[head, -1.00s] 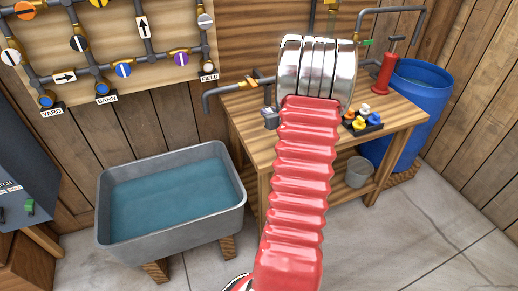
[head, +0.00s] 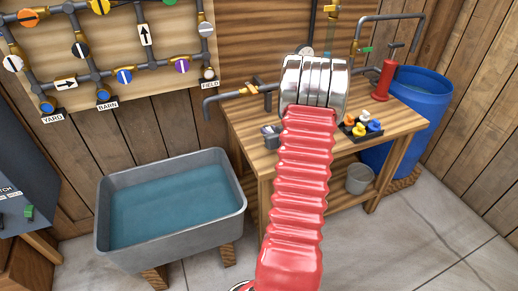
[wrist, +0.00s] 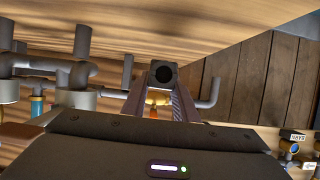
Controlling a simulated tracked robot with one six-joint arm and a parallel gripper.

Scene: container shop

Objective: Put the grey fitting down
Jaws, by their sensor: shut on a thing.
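In the wrist view the grey fitting (wrist: 162,73) is a small dark block with a round hole facing me, at the tips of my gripper (wrist: 161,88). The jaws are shut on it. The wooden bench top (wrist: 190,15) fills the upper part of that view; I cannot tell whether the fitting touches it. In the head view my arm hides the gripper. A small grey boxy thing (head: 271,136) shows at the left end of the bench (head: 245,135), beside my arm; I cannot tell whether it is the fitting.
A black tray with coloured knobs (head: 361,128) and a red hand pump (head: 385,80) stand on the bench to the right. An open-ended pipe (head: 222,98) juts out over the bench's left end. A water trough (head: 172,255) stands at left, a blue barrel (head: 425,105) at right.

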